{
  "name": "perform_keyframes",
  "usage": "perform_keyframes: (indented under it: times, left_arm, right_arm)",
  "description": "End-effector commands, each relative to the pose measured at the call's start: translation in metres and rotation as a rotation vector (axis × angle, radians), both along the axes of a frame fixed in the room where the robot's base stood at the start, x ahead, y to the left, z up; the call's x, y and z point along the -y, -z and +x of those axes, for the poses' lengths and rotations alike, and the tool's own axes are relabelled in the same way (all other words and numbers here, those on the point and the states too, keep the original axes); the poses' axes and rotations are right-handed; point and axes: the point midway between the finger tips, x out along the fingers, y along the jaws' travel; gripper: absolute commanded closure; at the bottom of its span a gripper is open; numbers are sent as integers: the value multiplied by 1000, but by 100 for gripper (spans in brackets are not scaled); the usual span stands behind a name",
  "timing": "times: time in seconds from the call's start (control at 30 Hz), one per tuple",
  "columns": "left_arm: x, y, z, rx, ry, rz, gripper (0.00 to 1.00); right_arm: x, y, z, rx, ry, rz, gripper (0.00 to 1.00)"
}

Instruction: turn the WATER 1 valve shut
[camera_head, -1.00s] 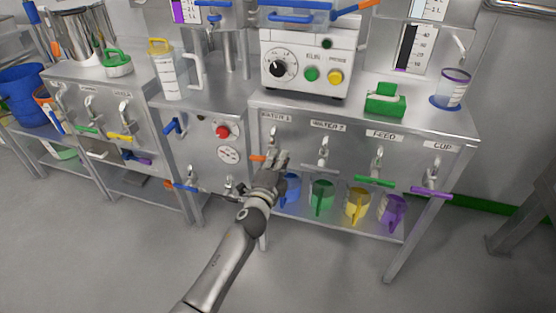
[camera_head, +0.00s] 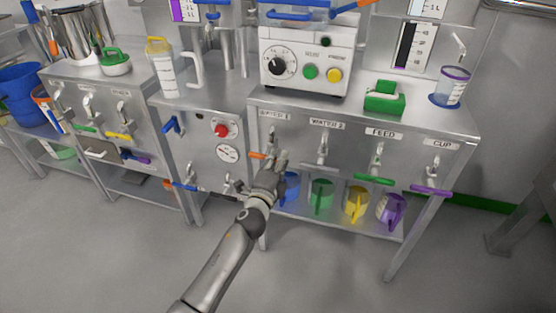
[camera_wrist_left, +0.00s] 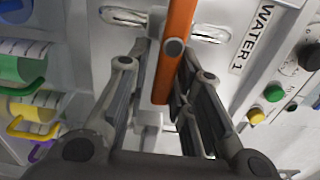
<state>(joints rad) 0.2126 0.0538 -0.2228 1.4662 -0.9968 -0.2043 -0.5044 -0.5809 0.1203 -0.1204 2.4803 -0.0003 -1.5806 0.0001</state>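The WATER 1 valve has an orange lever handle (camera_head: 257,155) on the front panel of the right-hand bench, under its label (camera_head: 275,115). In the left wrist view the orange handle (camera_wrist_left: 174,50) runs lengthwise between the two fingers, with the WATER 1 label (camera_wrist_left: 252,40) to its right. My left gripper (camera_head: 280,158) is at this valve and partly hides it. In the wrist view the left gripper (camera_wrist_left: 158,75) is open around the handle; a gap shows on the left, and I cannot tell whether the right finger touches. My right gripper is not in view.
To the right are the WATER 2 valve (camera_head: 322,150), the green FEED valve lever (camera_head: 374,180) and the purple CUP valve lever (camera_head: 431,189). A blue jug (camera_head: 290,188) and a green jug (camera_head: 321,196) stand on the shelf below. The floor in front is clear.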

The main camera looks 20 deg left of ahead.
Motion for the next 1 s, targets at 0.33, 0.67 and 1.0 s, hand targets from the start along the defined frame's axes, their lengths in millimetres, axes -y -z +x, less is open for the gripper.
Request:
perform_keyframes:
  times: [0.33,0.67,1.0]
  left_arm:
    - [0,-2,0,3,-1,-5,64]
    - [-1,0,-33,1,1,-5,64]
    - [-4,-1,-98,0,0,-4,64]
  right_arm:
    - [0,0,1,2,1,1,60]
    - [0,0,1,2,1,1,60]
    - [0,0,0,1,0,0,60]
